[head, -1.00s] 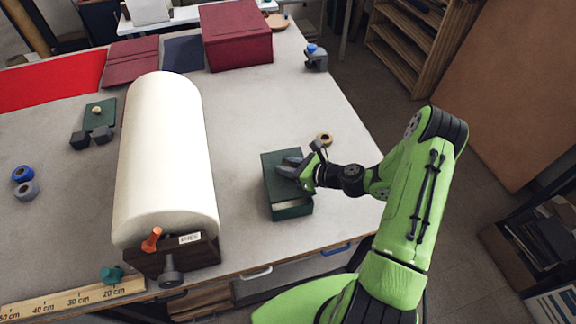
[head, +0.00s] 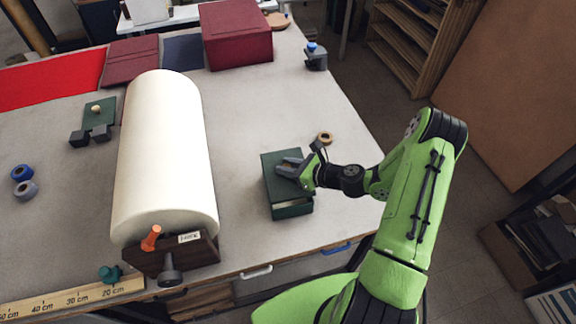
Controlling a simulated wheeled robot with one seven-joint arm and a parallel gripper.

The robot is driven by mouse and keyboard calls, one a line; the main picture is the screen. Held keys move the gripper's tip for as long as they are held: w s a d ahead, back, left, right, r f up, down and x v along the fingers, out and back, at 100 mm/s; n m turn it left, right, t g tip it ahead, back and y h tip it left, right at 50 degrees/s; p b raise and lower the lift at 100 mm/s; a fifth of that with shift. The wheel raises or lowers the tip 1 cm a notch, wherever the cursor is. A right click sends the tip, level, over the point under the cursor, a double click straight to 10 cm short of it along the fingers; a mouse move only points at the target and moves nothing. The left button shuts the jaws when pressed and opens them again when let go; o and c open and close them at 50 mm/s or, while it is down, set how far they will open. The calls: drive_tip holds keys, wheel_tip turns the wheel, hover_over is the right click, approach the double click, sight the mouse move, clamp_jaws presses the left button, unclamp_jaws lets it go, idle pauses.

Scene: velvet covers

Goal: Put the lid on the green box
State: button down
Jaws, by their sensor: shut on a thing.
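The green box (head: 291,211) stands near the right front edge of the table. Its dark green lid (head: 272,161) lies over the top of the box. A thin pale strip shows between the lid and the box's front wall, so the lid does not fully cover the front. My gripper (head: 284,168) is over the lid and shut on it, reaching in from the right. The part of the lid between the fingers is hidden.
A large cream roll (head: 165,150) on a dark wooden stand lies left of the box. A green panel with a knob (head: 98,118) lies far left. A maroon box (head: 237,35) stands at the back.

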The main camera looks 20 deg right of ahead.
drive_tip(key=shift+f+b, duration=1.35)
drive_tip(key=shift+f, duration=0.55)
drive_tip(key=c, duration=0.8)
unclamp_jaws()
drive_tip(key=v, duration=1.5)
drive_tip(key=shift+s+d+r+b, duration=0.15)
drive_tip(key=shift+s+d+b, duration=0.1)
drive_tip(key=shift+d+b, duration=0.1)
